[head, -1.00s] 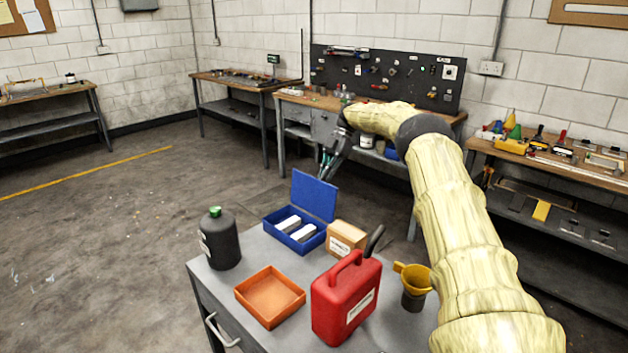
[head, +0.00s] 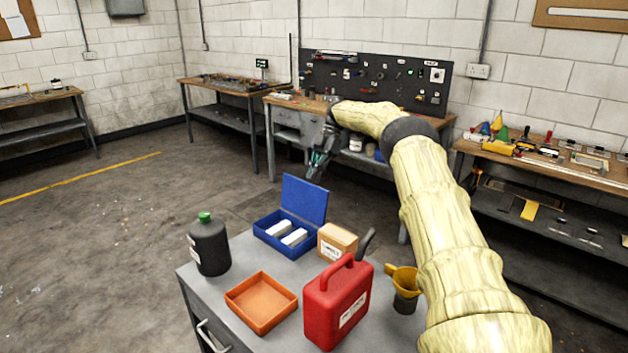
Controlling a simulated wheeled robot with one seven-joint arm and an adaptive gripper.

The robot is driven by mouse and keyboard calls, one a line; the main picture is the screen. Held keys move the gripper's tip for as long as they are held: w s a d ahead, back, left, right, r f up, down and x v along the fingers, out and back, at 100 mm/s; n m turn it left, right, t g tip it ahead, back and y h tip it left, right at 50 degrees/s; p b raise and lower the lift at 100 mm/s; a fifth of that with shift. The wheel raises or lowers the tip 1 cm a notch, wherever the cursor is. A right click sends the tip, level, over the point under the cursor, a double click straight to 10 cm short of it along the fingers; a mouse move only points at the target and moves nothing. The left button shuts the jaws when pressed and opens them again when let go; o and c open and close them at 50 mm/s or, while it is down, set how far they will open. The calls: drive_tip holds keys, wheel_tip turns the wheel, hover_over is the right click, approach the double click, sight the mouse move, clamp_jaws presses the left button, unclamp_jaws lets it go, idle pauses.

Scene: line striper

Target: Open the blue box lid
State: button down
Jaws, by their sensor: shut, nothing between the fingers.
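The blue box (head: 264,238) stands at the back of the grey cabinet top, with white blocks inside. Its blue lid (head: 304,199) stands raised, tilted up at the back of the box. My gripper (head: 314,176) is above and just behind the lid's top edge in the picture, pointing down. Its fingers look close together and hold nothing. I cannot tell for sure whether the fingertips touch the lid.
On the cabinet top stand a black bottle with a green cap (head: 209,246), an orange tray (head: 261,302), a red jerry can (head: 337,304), a cardboard box (head: 337,241) and a yellow funnel (head: 403,279). Workbenches (head: 232,88) line the walls; the floor on the left is clear.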

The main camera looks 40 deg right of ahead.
wheel_tip(320, 180, up, 8)
drive_tip(key=shift+a, duration=0.2)
drive_tip(key=shift+r, duration=0.1)
